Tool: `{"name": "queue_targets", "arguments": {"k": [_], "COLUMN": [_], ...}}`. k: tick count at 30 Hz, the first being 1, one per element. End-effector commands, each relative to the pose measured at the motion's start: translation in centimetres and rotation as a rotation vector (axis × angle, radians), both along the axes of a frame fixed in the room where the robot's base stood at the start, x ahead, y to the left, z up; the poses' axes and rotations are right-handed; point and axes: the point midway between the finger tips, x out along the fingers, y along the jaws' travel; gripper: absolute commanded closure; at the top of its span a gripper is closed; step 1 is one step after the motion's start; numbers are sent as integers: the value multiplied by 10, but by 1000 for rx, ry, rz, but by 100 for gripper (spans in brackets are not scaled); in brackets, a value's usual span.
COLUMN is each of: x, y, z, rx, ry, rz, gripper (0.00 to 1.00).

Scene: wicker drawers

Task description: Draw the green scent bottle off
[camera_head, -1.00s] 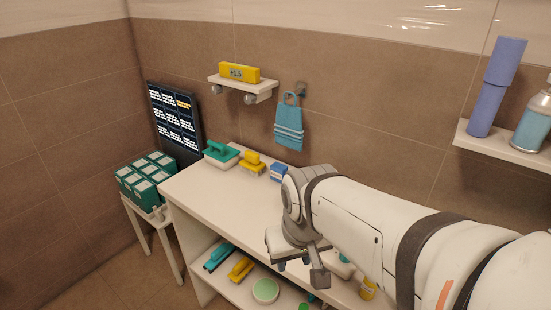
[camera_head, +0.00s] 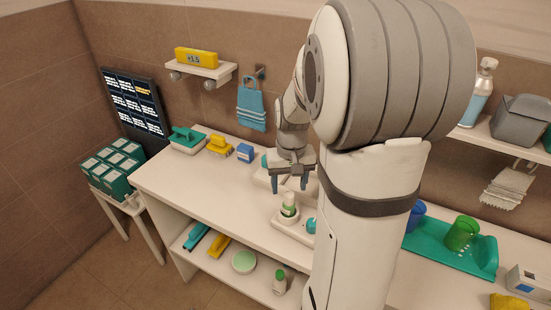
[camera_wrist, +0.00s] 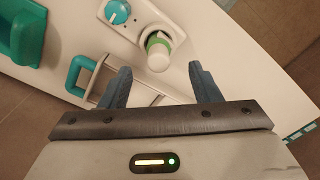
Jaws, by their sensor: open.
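The green scent bottle (camera_head: 289,204), white with a green band and a pale top, stands upright in a round white socket on a white base (camera_head: 284,229) on the counter. It also shows in the wrist view (camera_wrist: 158,50), seated in the socket beside a teal knob (camera_wrist: 118,11). My gripper (camera_head: 290,185) points down just above the bottle, open and empty. In the wrist view the gripper (camera_wrist: 160,70) has its fingertips spread to either side of the bottle's top, apart from it. The arm hides part of the base.
A teal-handled item (camera_wrist: 80,72) lies left of the fingers in the wrist view. A teal tray (camera_head: 480,264) holding a green cup (camera_head: 461,232) is at the right. Another green-capped bottle (camera_head: 279,282) stands on the lower shelf. The counter's left front is clear.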

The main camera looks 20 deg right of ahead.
Motion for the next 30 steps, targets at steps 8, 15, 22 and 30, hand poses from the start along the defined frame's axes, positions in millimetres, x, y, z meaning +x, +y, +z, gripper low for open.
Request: {"name": "queue_targets", "arguments": {"k": [8, 15, 22, 30], "x": [1, 1, 2, 2], "y": [-2, -2, -2, -1], "z": [-32, -66, -79, -79], "rx": [3, 3, 1, 1], "ry": [9, 7, 4, 3], "rz": [-4, -3, -2, -2], "gripper": [43, 43, 43, 46]}}
